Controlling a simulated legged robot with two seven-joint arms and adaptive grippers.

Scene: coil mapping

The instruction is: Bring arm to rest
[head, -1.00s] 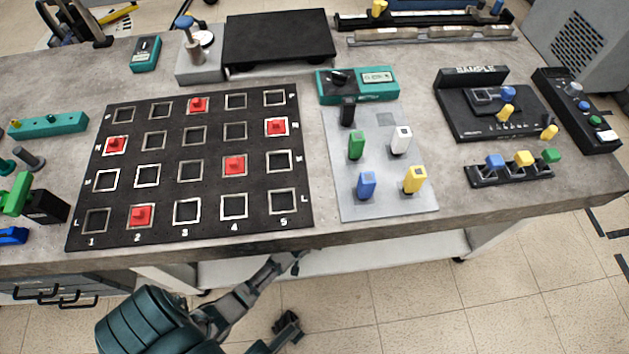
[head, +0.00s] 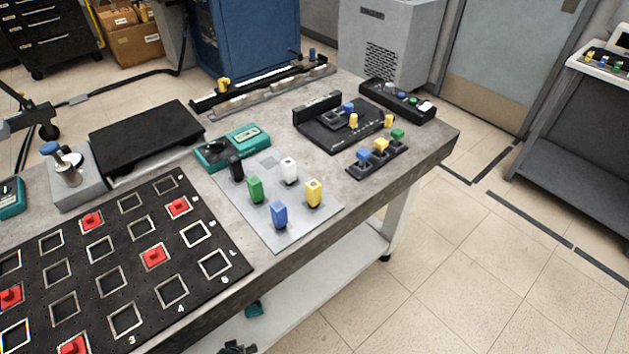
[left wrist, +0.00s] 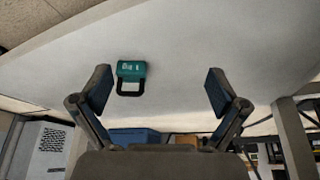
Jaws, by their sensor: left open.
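My left gripper (left wrist: 159,84) is open in the left wrist view, its two fingers wide apart with nothing between the tips. Beyond it is a pale flat surface (left wrist: 185,60), with a teal case with a black handle (left wrist: 131,72) on it. In the head view, a small dark part of my arm or gripper shows at the bottom edge, below the bench front. I cannot tell which arm it belongs to. My right gripper cannot be made out.
The bench (head: 325,218) carries a black grid board (head: 90,250) with red pieces, a grey plate (head: 260,205) with coloured blocks, a teal meter (head: 232,146) and a black sample unit (head: 340,128). A lower white shelf (head: 300,300) lies beneath. Open floor (head: 470,270) is on the right.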

